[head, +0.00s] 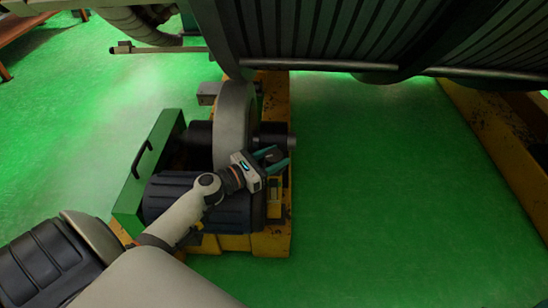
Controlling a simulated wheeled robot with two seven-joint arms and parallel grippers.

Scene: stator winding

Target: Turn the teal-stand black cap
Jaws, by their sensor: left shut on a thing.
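My left gripper (274,159) reaches in from the lower left to the front right of the grey wheel. Its teal fingers are shut on a small dark part between them, which looks like the black cap (271,156). The fingers hide most of the cap, and I cannot make out its stand or which way the cap is turned. My right gripper is not in view.
A large grey wheel (236,125) stands on a yellow base (275,238) beside a dark ribbed motor (175,199). A green box with a handle (146,165) is at the left. A huge ribbed drum (340,35) hangs over the back. Green floor (390,200) is clear at right.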

